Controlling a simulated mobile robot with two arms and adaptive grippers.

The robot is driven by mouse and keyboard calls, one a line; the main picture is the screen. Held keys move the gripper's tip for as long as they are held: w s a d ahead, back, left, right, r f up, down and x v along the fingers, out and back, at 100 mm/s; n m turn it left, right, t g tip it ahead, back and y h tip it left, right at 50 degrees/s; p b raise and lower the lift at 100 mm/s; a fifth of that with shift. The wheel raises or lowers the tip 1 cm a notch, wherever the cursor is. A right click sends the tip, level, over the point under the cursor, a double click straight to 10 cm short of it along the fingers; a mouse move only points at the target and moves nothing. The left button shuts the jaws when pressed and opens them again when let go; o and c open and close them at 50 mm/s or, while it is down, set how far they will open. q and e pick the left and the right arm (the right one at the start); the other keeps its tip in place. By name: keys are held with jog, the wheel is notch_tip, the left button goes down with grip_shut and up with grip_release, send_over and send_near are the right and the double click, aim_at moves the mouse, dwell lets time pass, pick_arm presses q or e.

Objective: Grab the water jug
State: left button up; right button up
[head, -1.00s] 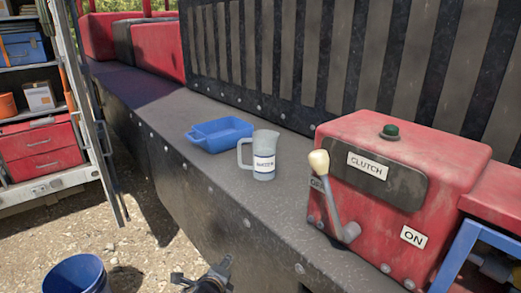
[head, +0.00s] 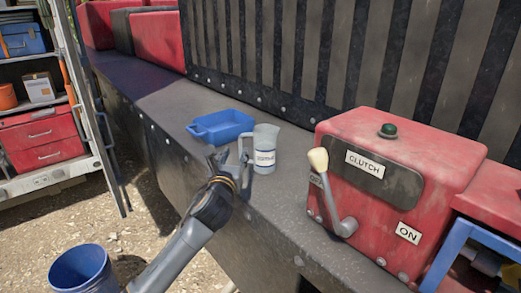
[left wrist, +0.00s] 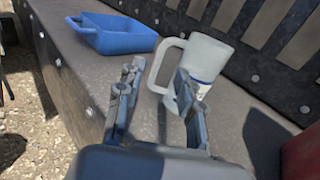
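The water jug (head: 265,148) is a translucent white pitcher with a white label, upright on the dark metal ledge (head: 225,110). Its handle faces left in the head view. My left gripper (head: 230,160) is at the jug's handle side. In the left wrist view, its two fingers (left wrist: 158,74) are spread apart. The jug (left wrist: 200,62) stands ahead and to the right there, with its handle showing in line with the gap between the fingers. The right finger covers part of the jug's lower side. I cannot tell whether a finger touches it. My right gripper is out of view.
A blue tray (head: 222,131) sits on the ledge behind and left of the jug. A red clutch box (head: 440,165) with a lever (head: 330,190) stands to the right. A blue bucket (head: 82,270) is on the ground at lower left. A ribbed dark wall rises behind the ledge.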

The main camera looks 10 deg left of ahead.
aim_at(240, 143)
pick_arm(q)
jog(key=shift+w+a+p, duration=0.2)
jog(key=shift+w+p, duration=0.2)
jog(key=shift+w, duration=1.25)
jog(key=shift+w+a+p, duration=0.15)
jog(key=shift+w+p, duration=0.25)
jog(key=shift+w, duration=1.25)
grip_shut()
